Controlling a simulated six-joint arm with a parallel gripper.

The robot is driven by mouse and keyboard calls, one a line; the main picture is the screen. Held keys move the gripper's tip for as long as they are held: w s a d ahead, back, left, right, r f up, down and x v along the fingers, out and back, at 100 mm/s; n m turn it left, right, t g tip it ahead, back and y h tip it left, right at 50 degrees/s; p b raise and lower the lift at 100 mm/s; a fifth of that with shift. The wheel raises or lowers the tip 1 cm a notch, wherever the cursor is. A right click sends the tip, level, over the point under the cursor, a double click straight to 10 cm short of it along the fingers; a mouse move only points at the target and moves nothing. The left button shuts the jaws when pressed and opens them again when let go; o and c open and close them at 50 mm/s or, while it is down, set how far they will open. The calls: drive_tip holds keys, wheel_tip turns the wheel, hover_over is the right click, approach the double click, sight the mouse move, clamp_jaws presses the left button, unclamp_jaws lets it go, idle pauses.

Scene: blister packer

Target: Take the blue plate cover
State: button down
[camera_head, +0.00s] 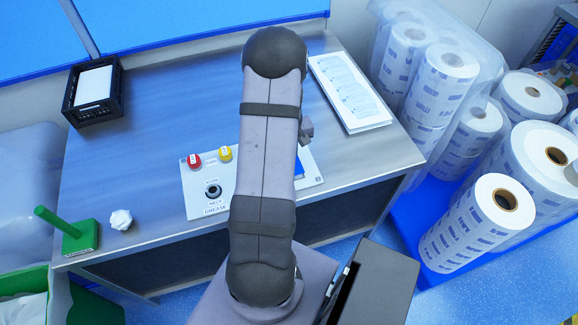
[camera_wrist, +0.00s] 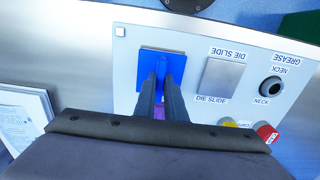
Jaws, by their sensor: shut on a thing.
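The blue plate cover (camera_wrist: 147,73) is a small blue square with a raised blue grip, at the upper middle of the wrist view. It is on or just over the pale control panel (camera_wrist: 125,48); I cannot tell whether it touches. My gripper (camera_wrist: 163,82) is shut on the cover's raised grip, and its dark fingers hide part of the cover. In the head view, a sliver of the blue cover (camera_head: 299,167) shows beside my arm, which hides the rest and the fingertips.
Left of the cover in the head view, the panel has a red button (camera_head: 194,160), a yellow button (camera_head: 225,153) and a black knob (camera_head: 213,191). A metal die slide plate (camera_wrist: 221,77) is beside the cover. Papers (camera_head: 347,90) lie right; the bench's left middle is clear.

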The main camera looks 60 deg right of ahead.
drive_tip(key=shift+r+p, duration=1)
drive_tip(key=shift+r, duration=0.45)
